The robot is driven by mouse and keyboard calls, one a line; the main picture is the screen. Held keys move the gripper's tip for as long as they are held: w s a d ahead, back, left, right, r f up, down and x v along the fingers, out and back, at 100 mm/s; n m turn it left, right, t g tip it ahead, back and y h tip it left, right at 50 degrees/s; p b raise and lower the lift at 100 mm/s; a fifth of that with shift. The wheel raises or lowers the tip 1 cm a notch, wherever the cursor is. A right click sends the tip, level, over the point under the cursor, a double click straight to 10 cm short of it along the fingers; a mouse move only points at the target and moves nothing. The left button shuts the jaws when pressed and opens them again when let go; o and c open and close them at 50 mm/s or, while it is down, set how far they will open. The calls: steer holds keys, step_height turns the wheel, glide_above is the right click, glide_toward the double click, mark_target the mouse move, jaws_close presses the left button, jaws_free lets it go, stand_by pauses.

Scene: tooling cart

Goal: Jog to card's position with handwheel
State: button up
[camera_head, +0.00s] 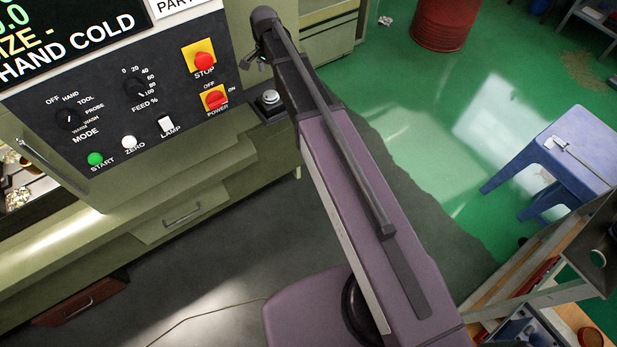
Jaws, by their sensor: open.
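A control panel (110,108) fills the upper left, tilted in view. Its screen (60,35) reads "HAND COLD" on the lowest line, with the upper lines cut off. A white card (172,7) starting "PART" is cut by the top edge, so its position text is not visible. A dark box with a round silver dial (269,97), likely the handwheel, sits on a ledge right of the panel. My gripper (257,63) is open, small in view, above that dial and right of the STOP button. It appears apart from both; its fingertips are hard to make out.
The panel carries a MODE knob (68,120), FEED knob (135,87), green START button (95,158), white ZERO button (129,142), LAMP switch (166,126), red STOP button (204,61) and red POWER switch (215,98). A blue stool (575,135) and a cart (540,275) stand right.

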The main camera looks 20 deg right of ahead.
steer(key=s+d+f+n+b, duration=0.2)
steer(key=s+f+n+b, duration=0.3)
steer(key=s+f+b, duration=0.6)
steer(key=s+d+f+n+b, duration=0.3)
steer(key=s+f+n+b, duration=0.2)
steer(key=s+f+b, duration=0.6)
steer(key=shift+s+d+f+b, duration=0.3)
steer(key=shift+d+f+b, duration=0.05)
steer(key=shift+f+b, duration=2.7)
steer(key=shift+s+f, duration=0.1)
steer(key=shift+f, duration=0.05)
steer(key=shift+s+d+n, duration=0.2)
steer(key=shift+s+n, duration=0.3)
steer(key=shift+s, duration=0.1)
stand_by(0.3)
